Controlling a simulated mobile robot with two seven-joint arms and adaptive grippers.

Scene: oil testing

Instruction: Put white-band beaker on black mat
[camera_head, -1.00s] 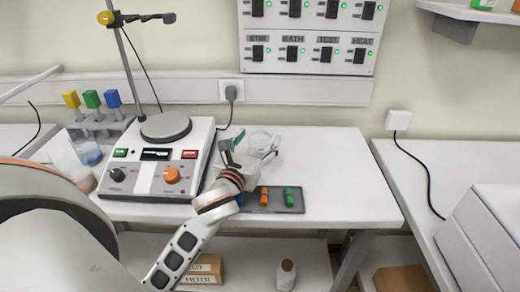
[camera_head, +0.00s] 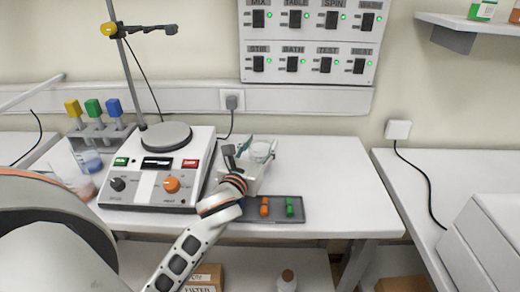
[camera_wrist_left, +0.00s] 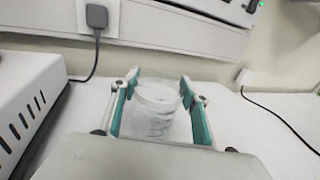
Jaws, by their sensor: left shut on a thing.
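A clear glass beaker (camera_head: 261,149) with a pale whitish band is between the fingers of my left gripper (camera_head: 257,156), above the middle bench. In the left wrist view the beaker (camera_wrist_left: 155,104) stands between the two teal finger pads of the left gripper (camera_wrist_left: 160,110), which is shut on it. The beaker looks roughly upright; I cannot tell whether its base touches the bench. No black mat is clearly visible. My right gripper is not in view.
A hotplate stirrer (camera_head: 157,181) stands left of the gripper. A dark grey tray (camera_head: 278,214) with coloured pieces lies in front of the gripper. A rack of coloured-top bottles (camera_head: 97,134) stands at the left. The bench (camera_head: 335,180) is clear to the right.

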